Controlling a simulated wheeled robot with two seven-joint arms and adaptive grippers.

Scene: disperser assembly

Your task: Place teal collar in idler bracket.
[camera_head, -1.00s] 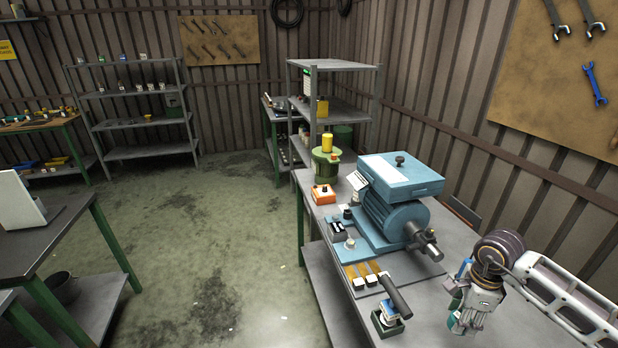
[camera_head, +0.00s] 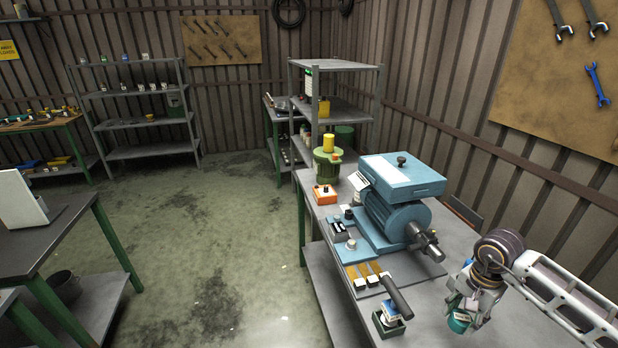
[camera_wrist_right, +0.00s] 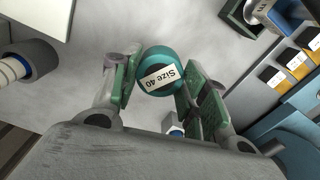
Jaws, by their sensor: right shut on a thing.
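My right gripper (camera_head: 474,303) is shut on the teal collar (camera_head: 459,322), above the table's near right part. In the right wrist view the collar (camera_wrist_right: 160,71) is a round teal piece with a white "Size 40" label facing the camera, held between the green-padded fingers (camera_wrist_right: 157,88). I cannot say for sure which part is the idler bracket. The collar is apart from the blue machine (camera_head: 396,213) in the head view. My left gripper is not in view.
A dark green holder (camera_head: 388,326) with a black-handled tool (camera_head: 396,295) stands left of the gripper. Yellow-marked blocks (camera_head: 368,277) sit behind it. In the wrist view, a grey cylinder with a blue ring (camera_wrist_right: 29,67) lies at left. Bare table surrounds the collar.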

